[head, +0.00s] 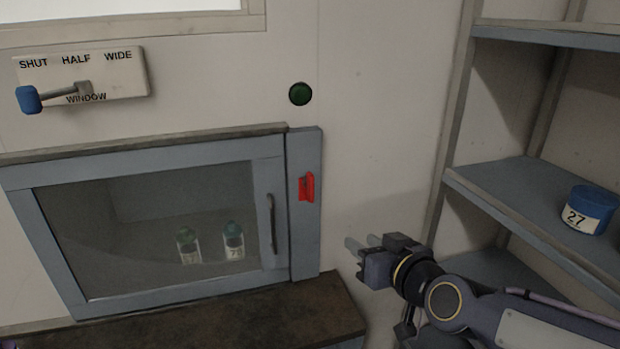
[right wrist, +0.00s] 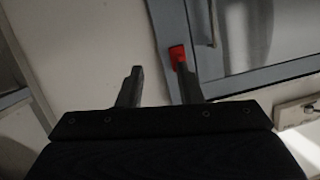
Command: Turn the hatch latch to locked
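The hatch (head: 150,190) is a blue-grey framed glass door, closed, with a vertical handle (head: 271,230) on its right side. The red latch (head: 307,187) sits on the frame post right of the door, roughly upright. It also shows in the right wrist view (right wrist: 177,54), partly hidden behind a fingertip. My right gripper (head: 362,243) is below and to the right of the latch, apart from it as seen from the head. In the right wrist view its fingers (right wrist: 157,72) are spread with nothing between them.
A window lever (head: 60,94) with a blue knob is on a plate marked SHUT, HALF, WIDE. Shelves (head: 530,185) with a blue-lidded jar (head: 588,211) stand at right. A brown ledge (head: 250,318) juts below the hatch.

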